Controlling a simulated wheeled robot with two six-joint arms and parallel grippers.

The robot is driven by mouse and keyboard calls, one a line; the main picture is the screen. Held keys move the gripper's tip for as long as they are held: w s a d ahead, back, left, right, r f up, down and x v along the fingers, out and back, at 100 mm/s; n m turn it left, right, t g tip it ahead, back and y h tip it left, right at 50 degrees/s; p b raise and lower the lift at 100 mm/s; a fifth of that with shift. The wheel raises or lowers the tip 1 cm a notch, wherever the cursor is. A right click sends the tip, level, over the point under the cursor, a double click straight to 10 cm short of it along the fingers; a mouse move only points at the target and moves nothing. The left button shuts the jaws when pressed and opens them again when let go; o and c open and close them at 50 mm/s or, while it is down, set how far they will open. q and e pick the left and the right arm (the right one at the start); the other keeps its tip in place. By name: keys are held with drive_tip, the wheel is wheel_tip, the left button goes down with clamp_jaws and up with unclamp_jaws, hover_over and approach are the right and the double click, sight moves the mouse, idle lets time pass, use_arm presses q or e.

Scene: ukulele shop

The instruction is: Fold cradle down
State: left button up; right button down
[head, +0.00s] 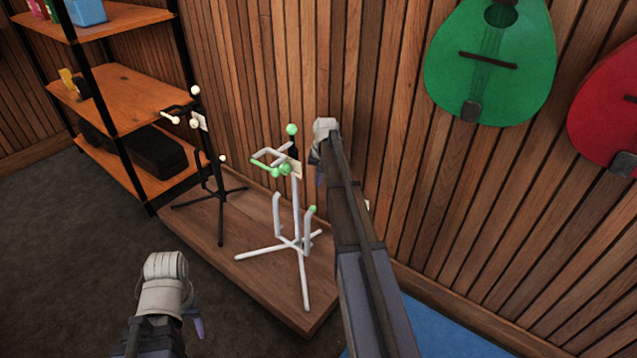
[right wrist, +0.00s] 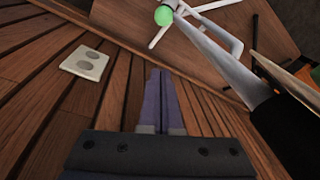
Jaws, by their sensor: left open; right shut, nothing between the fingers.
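A pale grey instrument stand (head: 296,215) with green tips stands upright on a low wooden platform. Its upper cradle (head: 268,153), a bent pale frame with green-tipped arms, sticks out to the left near the top. Bent lower arms are on the post above the splayed legs. My right gripper (head: 319,176) is just right of the stand's top, apart from the cradle. In the right wrist view its purple fingers (right wrist: 162,100) are together and empty, with the stand's pale post (right wrist: 225,60) beyond them. My left gripper (head: 196,322) is open, low and left, away from the stand.
A similar black stand (head: 212,185) with cream tips stands left on the platform (head: 265,275). A shelf unit (head: 125,85) is behind it. Green (head: 488,70) and red (head: 610,110) instruments hang on the slatted wall. A wall plate (right wrist: 86,63) shows in the right wrist view.

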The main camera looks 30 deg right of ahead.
wheel_tip(320, 180, down, 8)
drive_tip(key=w+b, duration=0.1)
drive_tip(key=b, duration=0.6)
drive_tip(key=s+a, duration=0.1)
drive_tip(key=s+a+r+p, duration=0.1)
drive_tip(key=s, duration=0.1)
drive_tip(key=shift+a+r, duration=0.3)
drive_tip(key=shift+s+a+r+h+p, duration=0.1)
drive_tip(key=shift+s+a+h+p, duration=0.15)
drive_tip(key=shift+a, duration=0.35)
drive_tip(key=shift+s+a+r+h+p, duration=0.15)
drive_tip(key=shift+s+a+h, duration=0.1)
drive_tip(key=shift+a, duration=0.3)
drive_tip(key=s+a+f+h+b, duration=0.1)
drive_tip(key=s+a+f+b, duration=0.2)
drive_tip(key=a, duration=0.4)
drive_tip(key=s+a+f+t+h+b, duration=0.1)
drive_tip(key=s+a+f+b, duration=0.2)
drive_tip(key=a+b, duration=0.2)
drive_tip(key=s+a+f+h+b, duration=0.1)
drive_tip(key=s+a+f+b, duration=0.2)
drive_tip(key=a, duration=0.7)
drive_tip(key=shift+f+t+b, duration=0.4)
drive_tip(key=shift+f+b, duration=0.05)
